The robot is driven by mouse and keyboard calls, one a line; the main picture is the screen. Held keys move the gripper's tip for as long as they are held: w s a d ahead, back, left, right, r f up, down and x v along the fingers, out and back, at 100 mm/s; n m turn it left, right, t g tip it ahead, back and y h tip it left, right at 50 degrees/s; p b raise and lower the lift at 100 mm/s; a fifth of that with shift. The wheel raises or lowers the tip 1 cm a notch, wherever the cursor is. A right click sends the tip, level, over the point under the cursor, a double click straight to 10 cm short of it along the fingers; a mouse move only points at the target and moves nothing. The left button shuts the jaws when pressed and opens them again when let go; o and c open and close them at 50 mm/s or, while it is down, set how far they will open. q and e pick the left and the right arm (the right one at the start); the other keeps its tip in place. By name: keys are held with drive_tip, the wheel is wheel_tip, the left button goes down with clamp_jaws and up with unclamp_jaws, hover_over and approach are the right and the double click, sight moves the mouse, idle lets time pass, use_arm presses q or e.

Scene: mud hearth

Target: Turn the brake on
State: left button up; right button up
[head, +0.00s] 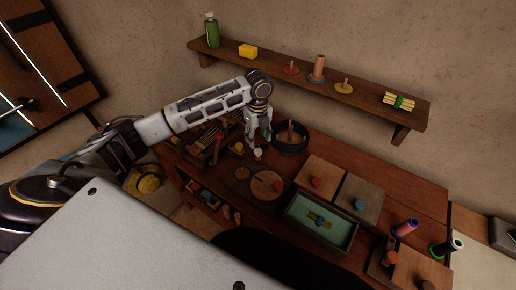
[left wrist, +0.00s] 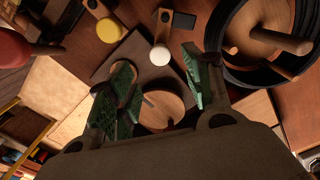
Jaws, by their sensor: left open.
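My left gripper (head: 257,134) is open and empty, pointing down over the wooden bench near a small white knob (head: 258,154). In the left wrist view, the green-padded fingers of my left gripper (left wrist: 157,70) are spread apart, and the white knob (left wrist: 160,57) shows between and just beyond their tips. The knob sits at the end of a dark piece; I cannot tell for sure whether this is the brake. My right gripper is not in view.
A dark round bowl (head: 291,146) with a wooden stick stands just right of the gripper. A yellow knob (left wrist: 110,30) is nearby. Lidded boxes (head: 318,178), a teal-lined tray (head: 290,211) and spools (head: 405,229) fill the bench's right. A wall shelf (head: 330,87) is above.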

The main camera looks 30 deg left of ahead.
sight(258, 151)
use_arm(q)
drive_tip(key=shift+f, duration=3.45)
drive_tip(key=shift+c, duration=0.4)
clamp_jaws()
